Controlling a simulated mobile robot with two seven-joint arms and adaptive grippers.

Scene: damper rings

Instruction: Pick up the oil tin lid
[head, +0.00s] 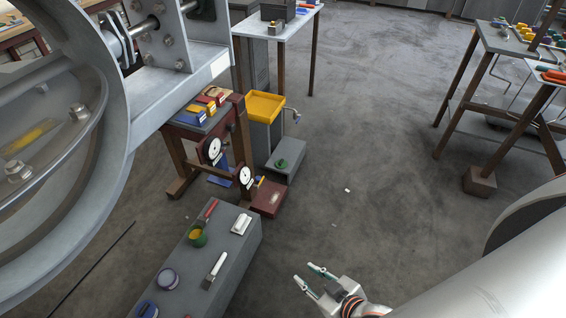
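I cannot tell for sure which thing is the oil tin lid. On the grey bench (239,262) at the bottom are two small round blue-rimmed things, one (168,279) near the left edge and one (147,309) cut close by the frame bottom. A green tin (197,236) with a yellowish inside stands on the same bench, with a red-handled tool (210,210) at it. My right gripper (304,272) is open and empty, over the floor to the right of the bench. My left gripper is not in view.
A white block (241,223) and a light-handled flat tool (215,270) lie on the bench. A large grey metal ring frame (118,160) fills the left. A yellow tray (265,106), grey box (286,157) and dark red box (268,198) stand beyond. The middle floor is mostly clear.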

